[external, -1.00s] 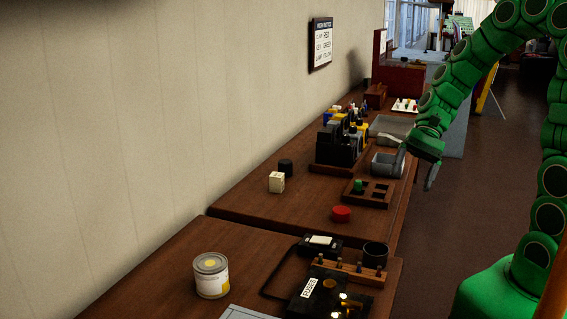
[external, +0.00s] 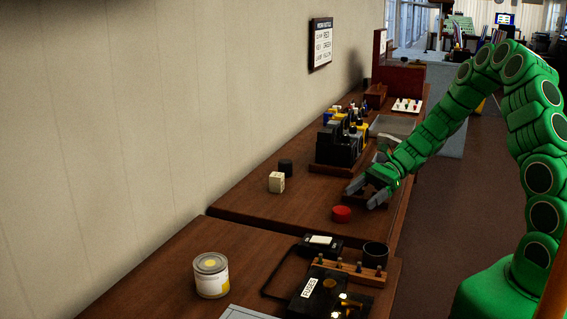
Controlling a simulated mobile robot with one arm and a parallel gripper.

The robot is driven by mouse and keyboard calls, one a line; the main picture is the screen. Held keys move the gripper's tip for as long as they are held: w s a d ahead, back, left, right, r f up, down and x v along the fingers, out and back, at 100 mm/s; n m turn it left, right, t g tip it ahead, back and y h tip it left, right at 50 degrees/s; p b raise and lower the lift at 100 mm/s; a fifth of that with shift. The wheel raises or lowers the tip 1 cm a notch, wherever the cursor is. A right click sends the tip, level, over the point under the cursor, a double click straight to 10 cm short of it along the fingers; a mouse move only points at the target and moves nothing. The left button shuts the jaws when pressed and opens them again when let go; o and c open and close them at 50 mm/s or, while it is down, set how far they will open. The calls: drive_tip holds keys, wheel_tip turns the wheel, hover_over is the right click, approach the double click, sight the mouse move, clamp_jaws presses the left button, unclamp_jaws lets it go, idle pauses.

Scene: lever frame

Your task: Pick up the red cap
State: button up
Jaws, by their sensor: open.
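The red cap (external: 341,214) lies on the brown table near its front right edge, a short, round piece. My gripper (external: 362,196) is open and empty, just above and behind the cap in the external view. Its two grey fingers point left and toward the cap; whether either touches it I cannot tell. My green arm reaches in from the right. The wooden tray with square compartments, visible before, is now mostly hidden behind my gripper.
A white block (external: 276,182) and a black cylinder (external: 286,167) stand to the left. A rack of dark and coloured items (external: 340,145) is behind. A paint can (external: 211,275), a black cup (external: 375,255) and a fuse box (external: 325,291) stand on the nearer table.

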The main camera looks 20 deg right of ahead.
sight(343, 209)
drive_tip(key=shift+w+f+m, duration=0.4)
drive_tip(key=shift+w+f, duration=0.05)
drive_tip(key=shift+f, duration=0.35)
drive_tip(key=shift+r+x, duration=0.2)
drive_tip(key=shift+x, duration=1.7)
drive_tip(key=shift+r+x, duration=0.15)
drive_tip(key=shift+x, duration=1.75)
drive_tip(key=shift+w+a, duration=0.15)
drive_tip(key=shift+a, duration=0.05)
drive_tip(key=c, duration=1)
